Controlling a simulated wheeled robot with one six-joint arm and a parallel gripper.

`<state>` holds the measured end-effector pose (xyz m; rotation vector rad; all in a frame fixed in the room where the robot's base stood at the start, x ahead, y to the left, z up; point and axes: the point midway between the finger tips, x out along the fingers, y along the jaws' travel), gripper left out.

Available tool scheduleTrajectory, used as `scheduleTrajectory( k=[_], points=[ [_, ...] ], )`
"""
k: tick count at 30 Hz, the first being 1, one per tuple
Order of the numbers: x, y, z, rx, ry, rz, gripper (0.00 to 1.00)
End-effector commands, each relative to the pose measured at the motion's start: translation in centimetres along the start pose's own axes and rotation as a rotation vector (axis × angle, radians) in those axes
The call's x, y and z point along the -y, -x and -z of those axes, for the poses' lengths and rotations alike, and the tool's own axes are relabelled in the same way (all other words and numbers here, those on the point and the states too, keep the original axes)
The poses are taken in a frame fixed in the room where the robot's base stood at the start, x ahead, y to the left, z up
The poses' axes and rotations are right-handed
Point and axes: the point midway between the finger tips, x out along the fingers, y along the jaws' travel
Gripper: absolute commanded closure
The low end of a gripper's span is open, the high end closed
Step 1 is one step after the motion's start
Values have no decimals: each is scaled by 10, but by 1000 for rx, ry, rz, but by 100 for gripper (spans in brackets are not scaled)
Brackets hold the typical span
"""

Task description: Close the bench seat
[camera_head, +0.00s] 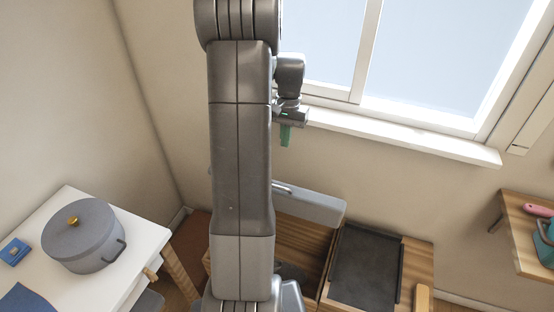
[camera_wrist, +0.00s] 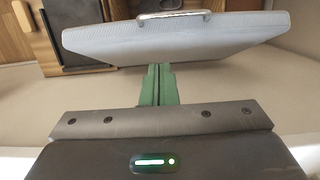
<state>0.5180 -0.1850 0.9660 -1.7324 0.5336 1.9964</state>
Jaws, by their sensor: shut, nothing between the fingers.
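The bench seat (camera_head: 318,207) is a light grey padded lid, standing raised at the back of a wooden bench (camera_head: 298,240) near the wall. A metal handle (camera_head: 283,187) is on it, partly hidden by my arm in the head view. In the wrist view the seat (camera_wrist: 180,42) spans the upper middle, with its handle (camera_wrist: 174,16) on the far edge. My gripper (camera_head: 285,142) has green fingers and is above the seat, near the window sill. In the wrist view its fingers (camera_wrist: 158,78) are together and empty, pointing toward the seat's near edge. Contact cannot be told.
A dark tray (camera_head: 366,268) lies on the bench top, right of the open part. A white table (camera_head: 140,243) with a grey pot (camera_head: 84,238) stands at left. The window sill (camera_head: 400,135) juts out behind my gripper. A wooden shelf (camera_head: 522,238) is at right.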

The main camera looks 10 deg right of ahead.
Motion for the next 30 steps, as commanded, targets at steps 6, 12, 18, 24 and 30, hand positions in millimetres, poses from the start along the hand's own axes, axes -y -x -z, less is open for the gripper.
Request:
scheduleTrajectory(
  k=[6,12,18,24,30],
  points=[
    [0,-8,0,1,0,0,100],
    [0,-43,-1,5,1,-2,100],
    [0,-86,-1,5,1,-2,100],
    [0,-113,-15,2,2,-1,100],
    [0,-126,-27,0,2,-1,100]
  ],
)
